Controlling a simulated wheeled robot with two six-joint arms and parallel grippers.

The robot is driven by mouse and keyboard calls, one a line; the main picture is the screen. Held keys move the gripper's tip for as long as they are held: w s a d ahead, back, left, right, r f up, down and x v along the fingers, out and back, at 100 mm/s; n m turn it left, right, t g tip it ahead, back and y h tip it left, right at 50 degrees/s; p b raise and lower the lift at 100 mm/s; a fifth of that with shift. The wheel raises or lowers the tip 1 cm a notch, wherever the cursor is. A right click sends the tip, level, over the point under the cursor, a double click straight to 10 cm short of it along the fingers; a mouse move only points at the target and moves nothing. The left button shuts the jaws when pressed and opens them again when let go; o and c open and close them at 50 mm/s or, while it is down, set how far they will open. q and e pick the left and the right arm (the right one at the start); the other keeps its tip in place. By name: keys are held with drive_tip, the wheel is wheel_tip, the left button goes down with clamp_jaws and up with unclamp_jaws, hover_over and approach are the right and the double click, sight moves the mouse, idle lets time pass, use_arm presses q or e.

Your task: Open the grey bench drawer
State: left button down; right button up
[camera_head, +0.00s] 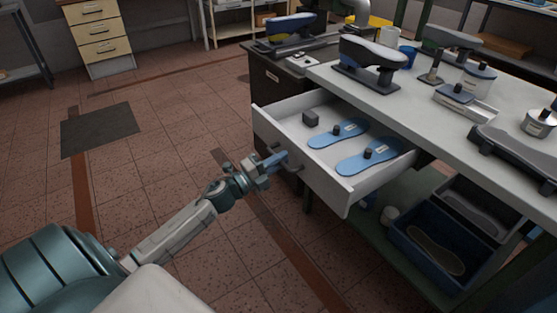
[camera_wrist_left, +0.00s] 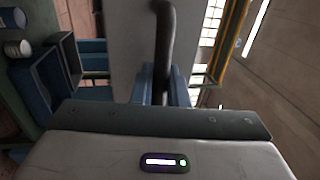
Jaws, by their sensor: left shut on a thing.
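The grey bench drawer (camera_head: 320,181) stands pulled out from under the bench top, its inside in plain view. Its dark bar handle (camera_head: 294,166) is on the front panel. My left gripper (camera_head: 279,158) is shut on this handle, reaching it from the left. In the left wrist view the handle (camera_wrist_left: 164,42) runs down between the blue fingers, in front of the pale drawer front (camera_wrist_left: 126,45). The fingers partly hide the handle in the head view. My right gripper is not in view.
The bench top (camera_head: 412,95) carries shoe lasts and jars. A blue bin (camera_head: 440,250) stands on the lower shelf. The tiled floor left of the drawer is clear, apart from a dark mat (camera_head: 98,130).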

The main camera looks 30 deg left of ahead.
use_arm(q)
drive_tip(key=shift+s+a, duration=0.1)
idle(0.3)
drive_tip(key=c, duration=1.5)
unclamp_jaws()
